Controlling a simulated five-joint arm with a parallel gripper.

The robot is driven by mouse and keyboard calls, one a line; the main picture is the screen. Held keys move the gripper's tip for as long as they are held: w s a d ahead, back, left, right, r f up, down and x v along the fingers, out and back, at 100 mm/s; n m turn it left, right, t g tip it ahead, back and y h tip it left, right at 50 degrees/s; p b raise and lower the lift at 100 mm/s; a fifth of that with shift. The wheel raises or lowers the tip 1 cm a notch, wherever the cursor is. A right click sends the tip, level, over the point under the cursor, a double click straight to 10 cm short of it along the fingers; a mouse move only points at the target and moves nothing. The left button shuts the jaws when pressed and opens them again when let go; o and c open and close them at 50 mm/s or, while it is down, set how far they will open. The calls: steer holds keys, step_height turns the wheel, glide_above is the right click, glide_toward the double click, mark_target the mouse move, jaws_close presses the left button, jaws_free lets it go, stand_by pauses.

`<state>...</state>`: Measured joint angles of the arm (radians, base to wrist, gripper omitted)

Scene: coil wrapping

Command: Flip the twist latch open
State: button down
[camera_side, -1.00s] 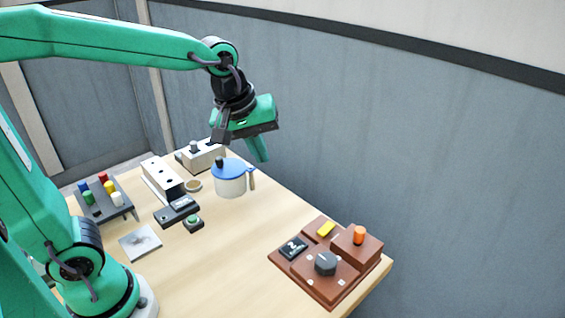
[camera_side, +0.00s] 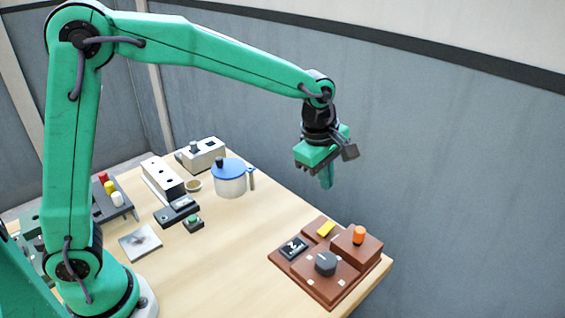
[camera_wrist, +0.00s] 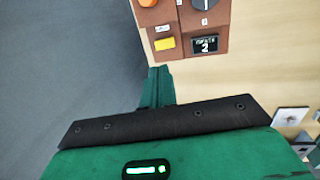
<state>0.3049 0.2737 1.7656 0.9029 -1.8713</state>
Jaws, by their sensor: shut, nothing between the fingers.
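The brown board (camera_side: 322,294) lies at the right front corner of the table. I cannot tell for sure which part is the twist latch.
A white pot (camera_side: 230,186) with a blue lid stands at mid-table. White blocks (camera_side: 162,180), a dark device (camera_side: 177,210), a green button (camera_side: 193,221) and a grey plate (camera_side: 140,242) lie to the left. Bare table lies between these and the board.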

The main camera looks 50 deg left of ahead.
mark_target(331, 226)
steer(key=shift+f, duration=0.1)
steer(key=w+f, duration=0.1)
steer(key=f, duration=0.3)
steer(key=w+f, duration=0.1)
steer(key=f, duration=0.4)
steer(key=w+f, duration=0.1)
steer(key=f, duration=0.3)
steer(key=shift+f, duration=0.25)
